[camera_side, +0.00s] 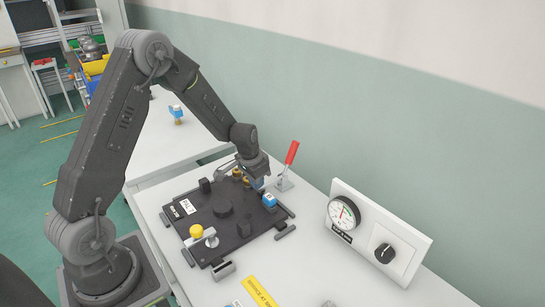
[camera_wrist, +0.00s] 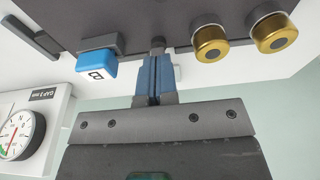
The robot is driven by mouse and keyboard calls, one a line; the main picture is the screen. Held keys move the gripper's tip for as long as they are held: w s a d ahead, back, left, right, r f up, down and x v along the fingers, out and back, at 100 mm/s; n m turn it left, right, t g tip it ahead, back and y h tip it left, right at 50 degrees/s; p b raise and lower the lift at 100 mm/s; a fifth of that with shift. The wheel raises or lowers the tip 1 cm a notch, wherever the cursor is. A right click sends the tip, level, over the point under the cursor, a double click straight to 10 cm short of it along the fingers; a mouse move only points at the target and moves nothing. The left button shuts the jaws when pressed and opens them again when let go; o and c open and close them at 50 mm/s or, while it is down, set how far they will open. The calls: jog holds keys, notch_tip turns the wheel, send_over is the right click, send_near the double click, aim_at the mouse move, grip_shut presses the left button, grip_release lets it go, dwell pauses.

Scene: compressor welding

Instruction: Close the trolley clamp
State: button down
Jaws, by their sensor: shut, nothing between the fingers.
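The clamp with a red handle (camera_side: 291,153) stands at the back edge of the black trolley plate (camera_side: 240,232) in the side view. Its handle points up, leaning slightly right. My gripper (camera_side: 257,186) is just left of the clamp, low over the back of the plate. In the wrist view the blue fingers (camera_wrist: 156,78) are together with nothing between them. The plate (camera_wrist: 150,14) fills the top there, and the red handle is out of that view. I cannot tell whether the fingertips touch anything.
A blue block (camera_side: 269,200) marked B in the wrist view (camera_wrist: 97,62) sits close to my gripper. Two brass fittings (camera_wrist: 210,41) stand on its other side. A yellow knob (camera_side: 196,231) is at the plate's front left. A gauge panel (camera_side: 378,233) stands right.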

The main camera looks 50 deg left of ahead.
dwell(0.5)
notch_tip(320, 180, up, 4)
jog(key=shift+r, duration=0.25)
jog(key=s+r, duration=0.6)
jog(key=s, duration=0.1)
jog(key=shift+r, duration=0.35)
jog(key=s+d+r+t, duration=0.3)
jog(key=s+d+r, duration=1)
jog(key=s, duration=0.3)
jog(key=shift+d+r+t, duration=0.25)
jog(key=shift+d+t, duration=0.05)
jog(key=shift+d, duration=0.6)
